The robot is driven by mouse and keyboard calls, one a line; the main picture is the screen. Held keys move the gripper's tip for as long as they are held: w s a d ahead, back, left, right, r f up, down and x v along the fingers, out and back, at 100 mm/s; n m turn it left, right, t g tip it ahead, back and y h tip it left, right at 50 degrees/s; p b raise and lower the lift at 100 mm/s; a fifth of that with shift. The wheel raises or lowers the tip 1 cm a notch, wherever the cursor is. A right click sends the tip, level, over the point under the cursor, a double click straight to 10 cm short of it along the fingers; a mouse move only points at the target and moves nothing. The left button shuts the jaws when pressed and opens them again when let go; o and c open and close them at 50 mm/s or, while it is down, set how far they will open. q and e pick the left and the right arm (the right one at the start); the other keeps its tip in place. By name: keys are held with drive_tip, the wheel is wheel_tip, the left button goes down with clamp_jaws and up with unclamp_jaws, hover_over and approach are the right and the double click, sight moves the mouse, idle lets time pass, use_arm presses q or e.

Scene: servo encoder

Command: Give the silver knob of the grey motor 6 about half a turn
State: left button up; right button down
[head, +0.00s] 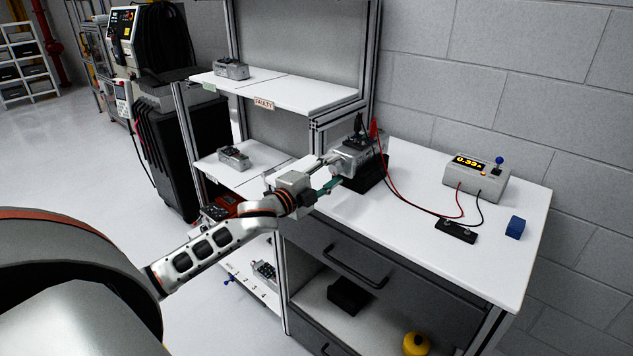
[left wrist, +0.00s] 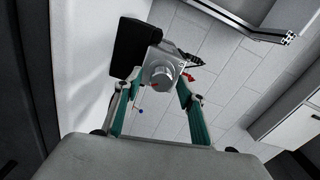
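The grey motor (head: 360,153) sits on a black block (head: 372,178) at the left part of the white worktop, with a red and a black clip on it. In the left wrist view the motor (left wrist: 148,66) faces me with its round silver knob (left wrist: 161,76), which has a small red mark near its edge. My left gripper (head: 336,171) is just in front of the motor. In the left wrist view the left gripper (left wrist: 159,82) is open, one teal-padded finger on each side of the knob, with gaps visible. I cannot read a number on the motor.
A meter box (head: 476,178) reading about 0.33 stands at the back right, wired to a black terminal strip (head: 456,231). A blue block (head: 515,227) lies near the right edge. Shelves (head: 290,92) with other grey motors (head: 231,69) stand at the left.

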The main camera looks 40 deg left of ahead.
use_arm(q)
drive_tip(key=s, duration=1.1)
drive_tip(key=shift+a, duration=0.4)
use_arm(e)
drive_tip(key=shift+a, duration=0.1)
